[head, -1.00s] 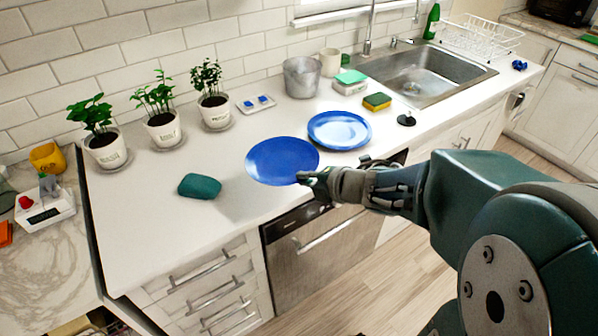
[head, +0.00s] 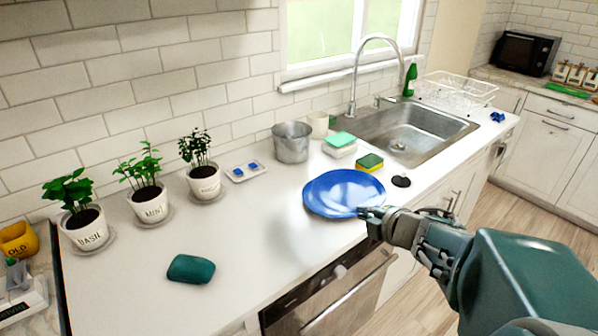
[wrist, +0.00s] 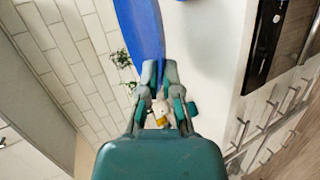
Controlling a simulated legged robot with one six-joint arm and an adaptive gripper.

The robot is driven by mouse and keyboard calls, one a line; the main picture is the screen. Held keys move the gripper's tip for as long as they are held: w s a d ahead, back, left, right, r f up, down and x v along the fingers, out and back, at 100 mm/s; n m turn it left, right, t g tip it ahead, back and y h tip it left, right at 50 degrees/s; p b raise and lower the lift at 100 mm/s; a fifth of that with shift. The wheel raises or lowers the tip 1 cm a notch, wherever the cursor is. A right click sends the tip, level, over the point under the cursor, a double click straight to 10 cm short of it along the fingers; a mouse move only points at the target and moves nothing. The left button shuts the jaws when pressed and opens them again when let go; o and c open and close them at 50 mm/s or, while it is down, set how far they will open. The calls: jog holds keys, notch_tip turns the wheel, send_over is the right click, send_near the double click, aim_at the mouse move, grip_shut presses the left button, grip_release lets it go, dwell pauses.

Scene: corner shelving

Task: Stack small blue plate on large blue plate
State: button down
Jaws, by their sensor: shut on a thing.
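In the head view a blue plate (head: 343,187) shows over the counter beside the sponges. My gripper (head: 368,212) is shut on the right front rim of the small blue plate. The two plates overlap in this view, and I cannot separate their outlines or tell whether they touch. The large blue plate is mostly or wholly hidden under the held one. In the wrist view the held small blue plate (wrist: 143,30) is seen nearly edge-on, running up from between the fingers (wrist: 160,68). A sliver of blue at the top edge there may be the large plate.
A yellow-green sponge (head: 369,162), a stacked green sponge (head: 341,140) and a dark stopper (head: 401,181) lie close by. The sink (head: 410,135) is behind right. A metal pot (head: 292,142) and potted herbs (head: 148,203) stand along the wall. The counter's left front is clear, except for a teal object (head: 191,269).

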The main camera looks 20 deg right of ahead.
jog(key=w+d+f, duration=0.1)
jog(key=w+f, duration=0.2)
jog(key=w, duration=0.1)
jog(key=w+d+f, duration=0.1)
jog(key=w+f, duration=0.1)
jog(key=w, duration=0.2)
jog(key=w+d+f, duration=0.1)
jog(key=w+f, duration=0.2)
jog(key=w, duration=0.1)
jog(key=shift+d+f, duration=0.25)
jog(key=shift+f, duration=0.1)
jog(key=shift+w+d+f, duration=0.3)
jog(key=shift+w+f, duration=0.1)
jog(key=shift+f, duration=0.1)
jog(key=shift+w+f, duration=0.1)
jog(key=shift+f, duration=1.5)
jog(key=shift+f, duration=0.5)
jog(key=c, duration=0.8)
grip_release()
jog(key=shift+f, duration=0.1)
